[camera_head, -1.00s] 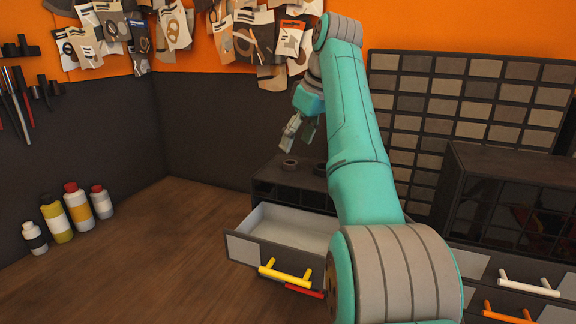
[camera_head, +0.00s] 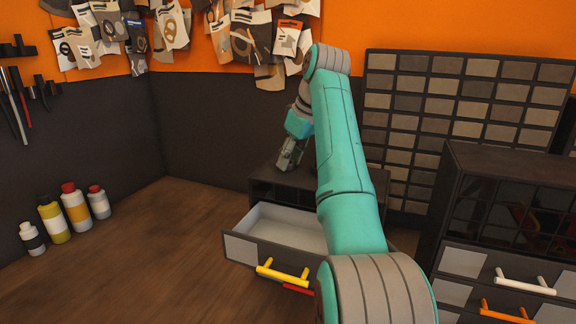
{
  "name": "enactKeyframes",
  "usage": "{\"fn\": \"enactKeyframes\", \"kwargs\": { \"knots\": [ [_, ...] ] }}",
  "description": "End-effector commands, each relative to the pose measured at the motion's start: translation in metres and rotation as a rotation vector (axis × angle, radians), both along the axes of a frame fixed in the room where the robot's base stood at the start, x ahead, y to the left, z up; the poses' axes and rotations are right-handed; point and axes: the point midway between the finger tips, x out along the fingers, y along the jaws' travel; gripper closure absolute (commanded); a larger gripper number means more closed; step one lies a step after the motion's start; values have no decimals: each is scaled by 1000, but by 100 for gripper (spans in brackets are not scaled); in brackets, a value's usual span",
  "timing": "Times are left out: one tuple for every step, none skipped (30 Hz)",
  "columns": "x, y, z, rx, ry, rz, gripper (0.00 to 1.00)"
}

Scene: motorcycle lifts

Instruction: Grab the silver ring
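My gripper (camera_head: 288,164) points down at the top of the small dark drawer cabinet (camera_head: 262,177), near its back left. Its fingers look close together from this side, and I cannot tell whether they are open or shut on anything. No ring shows clearly now. The spot where a small dark ring-like piece stood earlier is covered by the fingers, and my arm covers the spot of a second one to its right. I cannot tell which of them is silver.
The cabinet's drawer with the yellow handle (camera_head: 282,272) is pulled out and looks empty where visible. Several bottles (camera_head: 75,207) stand at the left wall. A second dark cabinet (camera_head: 510,160) stands at right. The bench (camera_head: 140,260) at left front is clear.

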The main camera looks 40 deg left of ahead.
Motion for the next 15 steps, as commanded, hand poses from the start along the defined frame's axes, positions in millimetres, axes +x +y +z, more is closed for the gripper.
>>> {"fn": "enactKeyframes", "kwargs": {
  "knots": [
    [0, 0, 0, 0, 0, 0, 99],
    [0, 0, 0, 0, 0, 0, 99],
    [0, 0, 0, 0, 0, 0, 99],
    [0, 0, 0, 0, 0, 0, 99],
    [0, 0, 0, 0, 0, 0, 99],
    [0, 0, 0, 0, 0, 0, 99],
    [0, 0, 0, 0, 0, 0, 99],
    [0, 0, 0, 0, 0, 0, 99],
    [0, 0, 1, 0, 0, 0, 99],
    [0, 0, 2, 0, 0, 0, 99],
    [0, 0, 3, 0, 0, 0, 99],
    [0, 0, 5, 0, 0, 0, 99],
    [0, 0, 7, 0, 0, 0, 99],
    [0, 0, 9, 0, 0, 0, 99],
    [0, 0, 13, 1, -1, 0, 99]
  ]
}}
